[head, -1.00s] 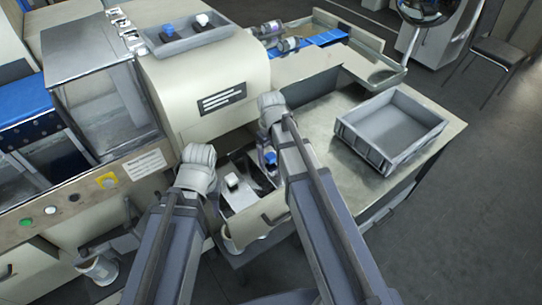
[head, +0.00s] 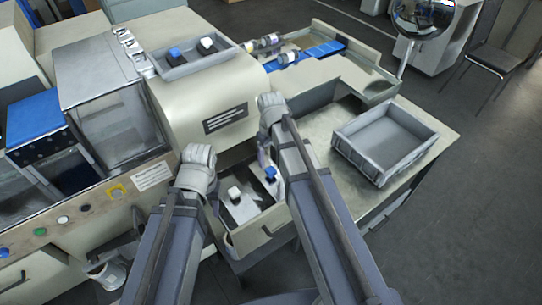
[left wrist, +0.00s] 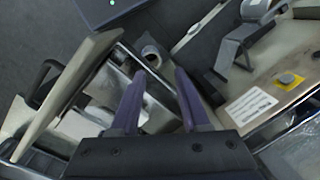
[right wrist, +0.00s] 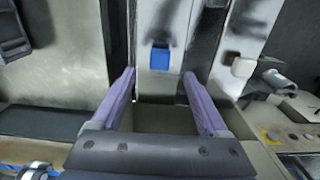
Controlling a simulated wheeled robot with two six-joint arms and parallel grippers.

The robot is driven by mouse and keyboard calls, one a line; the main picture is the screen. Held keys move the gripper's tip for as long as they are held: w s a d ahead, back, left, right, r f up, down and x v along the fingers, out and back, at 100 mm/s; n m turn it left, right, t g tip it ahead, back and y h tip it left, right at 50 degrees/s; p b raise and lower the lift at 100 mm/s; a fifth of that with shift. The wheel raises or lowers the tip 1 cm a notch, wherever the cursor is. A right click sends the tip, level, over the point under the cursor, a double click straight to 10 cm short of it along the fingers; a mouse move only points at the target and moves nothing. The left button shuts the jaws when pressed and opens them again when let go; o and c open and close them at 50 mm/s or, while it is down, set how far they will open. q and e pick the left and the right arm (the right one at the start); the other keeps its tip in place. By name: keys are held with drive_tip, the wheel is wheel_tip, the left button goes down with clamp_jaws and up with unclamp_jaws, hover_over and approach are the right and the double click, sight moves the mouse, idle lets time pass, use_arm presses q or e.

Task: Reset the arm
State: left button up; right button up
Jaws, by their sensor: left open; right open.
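My two arms reach forward over an open drawer (head: 252,236) at the front of the wrapping machine. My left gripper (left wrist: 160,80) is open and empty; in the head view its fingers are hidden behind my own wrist. My right gripper (right wrist: 158,75) is open and empty, its fingers apart on either side of a blue-topped part (right wrist: 160,57) that lies beyond them. In the head view the blue-topped part (head: 271,174) and a white-topped part (head: 234,194) stand in the drawer. The white-topped part (right wrist: 243,67) also shows in the right wrist view.
A grey crate (head: 344,152) stands on the metal table to the right, looking empty. A grey tray (head: 160,72) with a blue-topped and a white-topped part sits on the machine. A blue conveyor (head: 325,49) runs behind. Buttons (head: 63,219) line the front panel at left.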

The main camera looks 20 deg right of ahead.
drive_tip(key=s+a+h, duration=0.1)
drive_tip(key=s+a, duration=0.9)
drive_tip(key=s, duration=0.4)
drive_tip(key=shift+s+a, duration=0.15)
drive_tip(key=shift+a, duration=0.1)
